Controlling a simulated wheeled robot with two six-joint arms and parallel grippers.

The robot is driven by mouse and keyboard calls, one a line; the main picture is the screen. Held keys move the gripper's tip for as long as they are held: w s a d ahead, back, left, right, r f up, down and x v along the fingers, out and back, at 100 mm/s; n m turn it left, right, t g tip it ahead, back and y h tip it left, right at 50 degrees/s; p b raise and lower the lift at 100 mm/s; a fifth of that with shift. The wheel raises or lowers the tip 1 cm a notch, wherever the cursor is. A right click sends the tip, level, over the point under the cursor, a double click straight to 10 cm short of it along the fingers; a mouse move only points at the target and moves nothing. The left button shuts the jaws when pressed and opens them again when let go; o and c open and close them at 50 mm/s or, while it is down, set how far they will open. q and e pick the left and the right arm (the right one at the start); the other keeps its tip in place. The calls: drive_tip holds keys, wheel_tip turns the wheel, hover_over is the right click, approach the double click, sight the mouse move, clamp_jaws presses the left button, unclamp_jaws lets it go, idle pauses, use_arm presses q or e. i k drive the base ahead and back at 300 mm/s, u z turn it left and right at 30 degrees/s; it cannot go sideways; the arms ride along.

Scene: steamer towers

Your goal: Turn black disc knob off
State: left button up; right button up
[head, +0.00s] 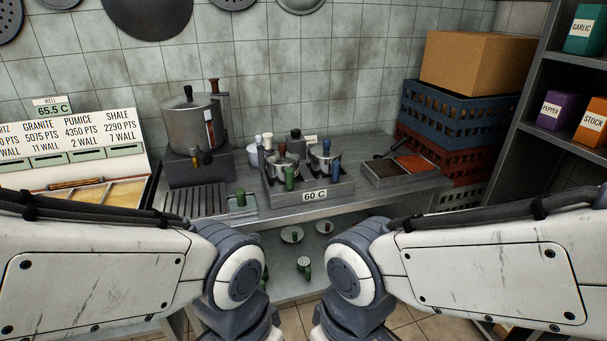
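No black disc knob can be picked out with certainty at this size. A steel urn (185,127) on a dark block at the back left has a black knob (188,92) on its lid. A small dark tap with a brass-coloured part (203,159) is low on its front. Small steel pots (325,162) with coloured handles stand in a grey holder (306,196) labelled 60 C; a black-topped item (296,134) is behind them. My two arms reach in from the sides and bend down at the bottom centre. Both grippers are out of the picture.
A slatted drain (195,200) is in front of the urn. A divided tray (400,172) sits right of the holder. Stacked crates (450,120) bear a cardboard box (478,62). A price board (75,140) is at left. Cups (304,264) stand on the lower shelf.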

sight(295, 134)
drive_tip(key=u, duration=0.15)
drive_tip(key=i, duration=1.85)
drive_tip(key=z, duration=0.25)
